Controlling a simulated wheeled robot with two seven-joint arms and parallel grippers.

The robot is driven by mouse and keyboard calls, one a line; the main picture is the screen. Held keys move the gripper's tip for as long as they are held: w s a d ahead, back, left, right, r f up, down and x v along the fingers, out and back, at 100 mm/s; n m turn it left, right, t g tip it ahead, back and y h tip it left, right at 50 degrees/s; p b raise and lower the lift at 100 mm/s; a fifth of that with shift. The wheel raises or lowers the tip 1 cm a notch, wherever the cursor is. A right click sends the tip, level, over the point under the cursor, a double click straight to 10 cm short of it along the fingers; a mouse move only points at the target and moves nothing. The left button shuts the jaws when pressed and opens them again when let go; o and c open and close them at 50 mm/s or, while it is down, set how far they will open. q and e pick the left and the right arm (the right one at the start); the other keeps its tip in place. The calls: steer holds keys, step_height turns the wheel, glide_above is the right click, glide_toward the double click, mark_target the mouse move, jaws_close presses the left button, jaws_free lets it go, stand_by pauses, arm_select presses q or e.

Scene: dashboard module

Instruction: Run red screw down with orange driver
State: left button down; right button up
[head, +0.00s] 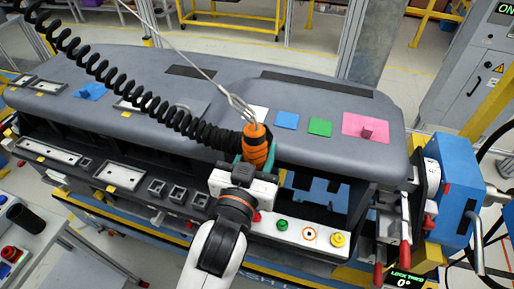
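The orange driver (254,145) stands upright, its top at a wire hook (240,104) that comes down from above. My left gripper (254,160) has its teal fingers on both sides of the driver's body and appears shut on it. The driver's lower end is hidden behind the gripper. A red screw head (256,217) shows just right of my wrist on the white strip (295,231) at the dashboard's front, partly covered. My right gripper is not in view.
A black coiled cord (150,103) runs from upper left to the driver. Blue (287,120), green (320,127) and pink (366,127) patches mark the dashboard top. A blue fixture (452,180) stands at right.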

arm_select(q)
steer(key=shift+f+b, duration=0.4)
steer(key=shift+f, duration=0.35)
steer(key=shift+f+b, duration=0.45)
steer(key=shift+f, duration=0.55)
steer(key=shift+f+b, duration=0.5)
steer(key=shift+f, duration=0.35)
stand_by(1.2)
steer(key=shift+f+p, duration=0.5)
steer(key=shift+p, duration=0.5)
stand_by(3.2)
